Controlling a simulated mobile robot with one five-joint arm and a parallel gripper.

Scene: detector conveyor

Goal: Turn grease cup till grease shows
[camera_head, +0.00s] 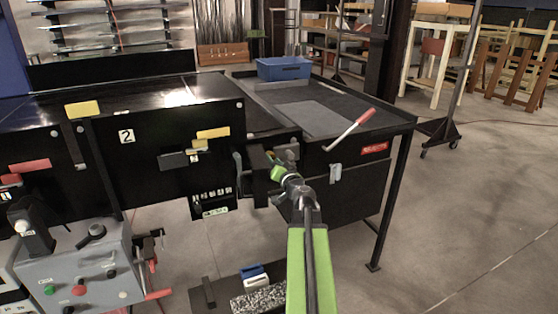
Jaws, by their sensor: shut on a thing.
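My gripper (283,168) is at the end of my green arm, in the middle of the head view. It reaches to the right end of the black conveyor body, beside a small dark bracket. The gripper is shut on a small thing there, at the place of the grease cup. The gripper itself covers most of that thing, so its shape and how far it is turned cannot be told. No grease can be made out at this size.
A grey control box (85,268) with buttons stands at lower left. A black table (375,122) at right bears a blue bin (284,68) and a red-handled tool (350,129). Small items, including a speckled block (258,298), lie low near my arm.

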